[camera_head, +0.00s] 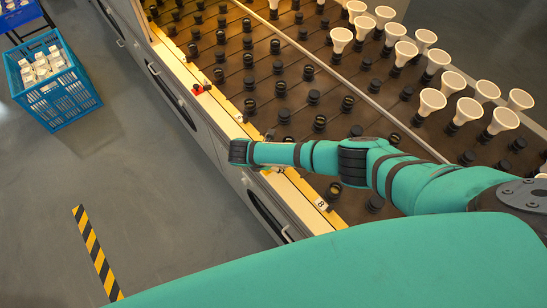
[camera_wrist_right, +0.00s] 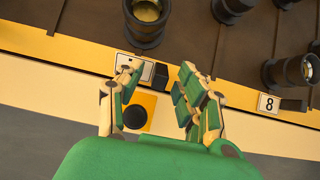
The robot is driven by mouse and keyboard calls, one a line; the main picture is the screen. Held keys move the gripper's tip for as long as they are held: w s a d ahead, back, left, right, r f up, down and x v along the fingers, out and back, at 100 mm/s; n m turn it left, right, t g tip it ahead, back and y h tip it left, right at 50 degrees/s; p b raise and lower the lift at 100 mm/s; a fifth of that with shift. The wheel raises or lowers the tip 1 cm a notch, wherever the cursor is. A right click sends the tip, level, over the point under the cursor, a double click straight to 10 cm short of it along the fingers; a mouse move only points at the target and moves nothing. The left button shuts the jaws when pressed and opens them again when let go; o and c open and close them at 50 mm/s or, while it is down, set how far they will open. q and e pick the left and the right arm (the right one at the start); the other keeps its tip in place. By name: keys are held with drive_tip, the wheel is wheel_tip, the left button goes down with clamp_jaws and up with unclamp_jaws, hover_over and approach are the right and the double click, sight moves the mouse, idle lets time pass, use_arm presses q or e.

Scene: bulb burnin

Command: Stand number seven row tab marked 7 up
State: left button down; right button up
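In the right wrist view, a small white plate (camera_wrist_right: 127,62) and a dark block (camera_wrist_right: 160,75) beside it sit on the yellow rail. The left finger covers part of the plate, so no number can be read. It lies to the left of the tab marked 8 (camera_wrist_right: 268,103), which also shows in the head view (camera_head: 321,204). My right gripper (camera_wrist_right: 160,88) is open, its fingers apart on either side of the dark block. I cannot tell whether they touch it. In the head view my right arm hides this spot. My left gripper is not in view.
A yellow plate with a black knob (camera_wrist_right: 135,117) lies under the right gripper. Dark sockets (camera_head: 312,97) fill the rack, with white bulbs (camera_head: 432,101) at the right. A red piece (camera_head: 197,88) sits on the rail. A blue crate (camera_head: 60,104) stands on open floor.

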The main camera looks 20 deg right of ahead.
drive_tip(key=v, duration=1.1)
drive_tip(key=shift+r, duration=0.3)
drive_tip(key=shift+w+a, duration=0.1)
